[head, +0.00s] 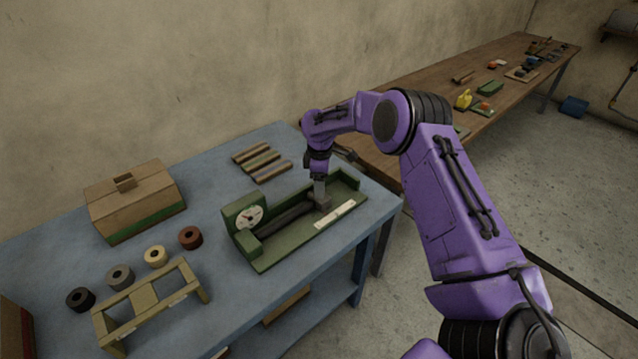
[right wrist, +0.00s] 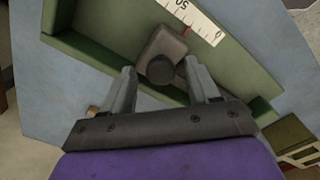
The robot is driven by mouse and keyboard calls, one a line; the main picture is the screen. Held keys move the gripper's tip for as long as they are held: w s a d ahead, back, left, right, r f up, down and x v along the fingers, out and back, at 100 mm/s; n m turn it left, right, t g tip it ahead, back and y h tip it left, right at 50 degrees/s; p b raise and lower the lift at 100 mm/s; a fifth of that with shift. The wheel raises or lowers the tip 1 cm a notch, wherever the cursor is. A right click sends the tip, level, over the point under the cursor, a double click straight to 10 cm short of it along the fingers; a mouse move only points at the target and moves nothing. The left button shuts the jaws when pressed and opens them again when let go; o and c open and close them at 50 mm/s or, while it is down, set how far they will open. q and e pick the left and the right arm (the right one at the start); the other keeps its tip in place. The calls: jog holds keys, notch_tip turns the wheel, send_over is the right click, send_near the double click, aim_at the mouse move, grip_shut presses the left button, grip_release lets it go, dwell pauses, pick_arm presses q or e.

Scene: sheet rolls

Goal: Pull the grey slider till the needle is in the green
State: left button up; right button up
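The green fixture (head: 290,243) lies on the blue bench, with a round white dial (head: 249,217) at its left end. The dial's needle is too small to read against the green. The grey slider (head: 323,203) sits near the fixture's right part; in the right wrist view the grey slider (right wrist: 164,48) has a dark round knob (right wrist: 161,70). My right gripper (head: 320,189) points down at the slider. In the right wrist view my right gripper (right wrist: 160,76) is open, its fingers apart on either side of the knob, with gaps visible. My left gripper is out of view.
A white scale strip (head: 335,215) runs along the fixture's front. Several rods (head: 262,161) lie behind it. A wooden box (head: 134,200), several small rolls (head: 121,276) and a wooden rack (head: 151,300) stand left. A brown bench (head: 430,88) stands beyond.

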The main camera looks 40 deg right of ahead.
notch_tip(320, 180, up, 10)
jog(key=b, duration=0.2)
jog(key=shift+r, duration=0.25)
dwell(0.4)
